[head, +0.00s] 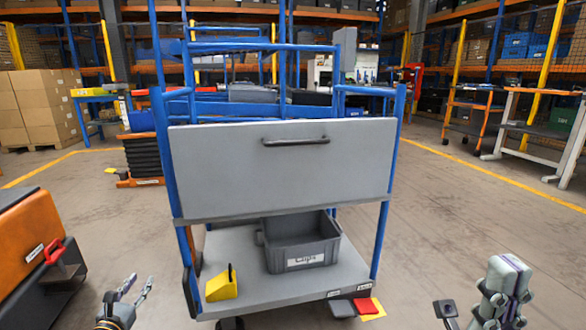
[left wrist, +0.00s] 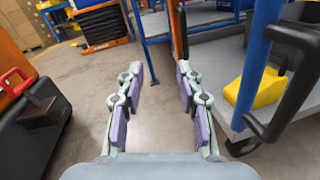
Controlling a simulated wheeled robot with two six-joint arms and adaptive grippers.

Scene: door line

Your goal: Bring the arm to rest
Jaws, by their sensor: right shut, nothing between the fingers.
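My left gripper (head: 139,287) is low at the left in the head view, in front of the cart's left side. In the left wrist view its two fingers (left wrist: 160,82) with purple pads stand apart with nothing between them, so it is open and empty. My right gripper (head: 507,275) is at the lower right, well right of the cart, its fingers together with nothing held. Both grippers are clear of the cart in the head view.
A blue-framed cart (head: 385,190) with a grey panel (head: 280,175) and black handle stands ahead. Its lower shelf (head: 265,292) holds a grey bin (head: 302,245) and a yellow wedge (head: 222,285). An orange and black unit (head: 30,245) is close left. Floor on the right is open.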

